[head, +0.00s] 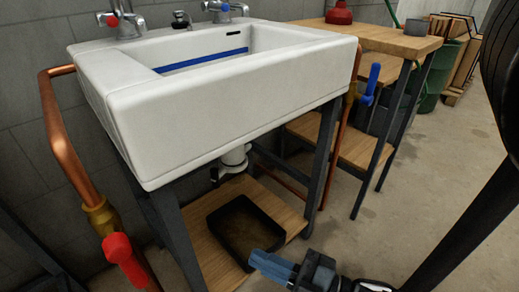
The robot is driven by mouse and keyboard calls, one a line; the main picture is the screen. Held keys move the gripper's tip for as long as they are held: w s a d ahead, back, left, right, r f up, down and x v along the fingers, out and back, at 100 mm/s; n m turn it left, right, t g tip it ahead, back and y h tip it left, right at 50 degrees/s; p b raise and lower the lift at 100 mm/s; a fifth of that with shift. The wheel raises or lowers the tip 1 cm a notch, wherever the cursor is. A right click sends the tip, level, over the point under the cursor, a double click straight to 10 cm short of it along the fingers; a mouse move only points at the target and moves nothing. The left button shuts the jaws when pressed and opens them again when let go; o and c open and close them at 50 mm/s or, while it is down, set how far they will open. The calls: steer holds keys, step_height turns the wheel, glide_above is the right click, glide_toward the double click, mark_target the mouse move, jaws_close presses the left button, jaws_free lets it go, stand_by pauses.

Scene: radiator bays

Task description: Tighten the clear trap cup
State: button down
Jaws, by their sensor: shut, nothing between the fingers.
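A white drain fitting (236,156) hangs below the white sink (215,125), partly hidden by the basin's lower edge. A paler part, possibly the clear trap cup (232,170), shows at its lower end, too small to make out well. I cannot tell whether it is tight. My gripper (254,259) has blue fingers and is at the bottom of the picture, in front of the low shelf. It is shut and empty, apart from the drain fitting.
A dark tray (245,228) sits on the wooden shelf (203,222) below the drain. Dark legs (322,155) frame the sink. A copper pipe with a red-handled valve (117,247) stands at left. A wooden workbench (385,38) is at right, with open floor before it.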

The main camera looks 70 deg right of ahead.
steer(key=w+d+f+n+p, duration=0.2)
steer(key=w+d+n, duration=0.1)
steer(key=d+n, duration=0.55)
steer(key=w+d+f+n+p, duration=0.1)
steer(key=w+d+n+p, duration=0.15)
steer(key=d+n, duration=0.65)
steer(key=s+d+f+n+g+p, duration=0.1)
steer(key=s+d+f+n, duration=0.2)
steer(key=d, duration=0.6)
steer(key=s+d+f+n+g+p, duration=0.1)
steer(key=s+d+n, duration=0.3)
steer(key=d, duration=0.4)
steer(key=d+r+b+x, duration=0.1)
steer(key=b+x, duration=0.2)
steer(key=x, duration=1.1)
steer(key=shift+h, duration=0.4)
